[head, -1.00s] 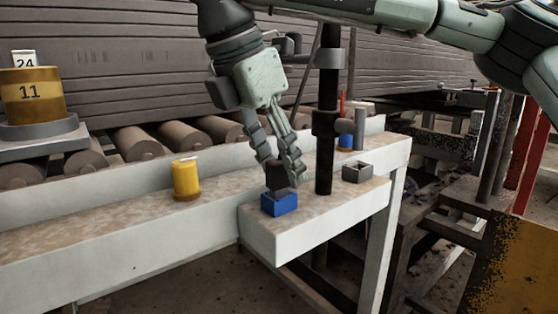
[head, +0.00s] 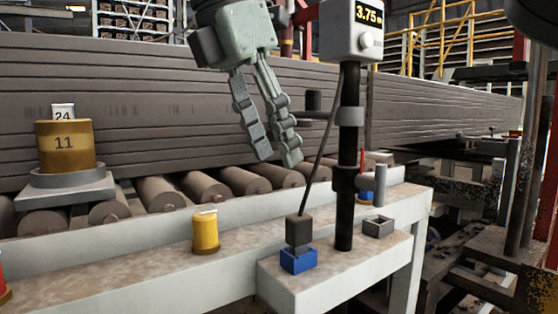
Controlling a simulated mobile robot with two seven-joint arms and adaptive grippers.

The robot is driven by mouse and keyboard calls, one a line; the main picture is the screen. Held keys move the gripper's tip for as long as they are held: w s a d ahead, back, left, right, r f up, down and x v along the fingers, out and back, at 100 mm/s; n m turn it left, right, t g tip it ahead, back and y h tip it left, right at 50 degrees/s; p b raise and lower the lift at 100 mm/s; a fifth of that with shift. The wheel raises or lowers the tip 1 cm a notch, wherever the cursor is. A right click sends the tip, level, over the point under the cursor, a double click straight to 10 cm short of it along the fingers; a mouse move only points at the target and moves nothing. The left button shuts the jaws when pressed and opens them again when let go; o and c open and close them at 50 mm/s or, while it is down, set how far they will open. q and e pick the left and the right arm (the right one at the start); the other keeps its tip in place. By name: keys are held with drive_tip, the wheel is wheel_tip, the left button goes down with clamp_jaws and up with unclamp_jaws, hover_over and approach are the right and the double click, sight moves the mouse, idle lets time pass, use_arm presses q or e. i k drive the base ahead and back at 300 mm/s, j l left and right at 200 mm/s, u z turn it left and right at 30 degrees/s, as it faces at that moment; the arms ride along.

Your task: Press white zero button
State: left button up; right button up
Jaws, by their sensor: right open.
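A grey box on a black post carries a lit display (head: 369,14) reading 3.75. A round white button (head: 367,40) sits on its front face, below the display. My left gripper is not in view.
The black post (head: 346,200) stands on the bench ledge. Beside it are a blue holder (head: 298,261) with a dark block in it and an empty grey holder (head: 378,226). A yellow cylinder (head: 205,232) stands left. A brass weight marked 11 (head: 66,148) sits on a scale behind.

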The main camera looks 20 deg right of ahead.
sight(365, 40)
drive_tip(key=k, duration=1)
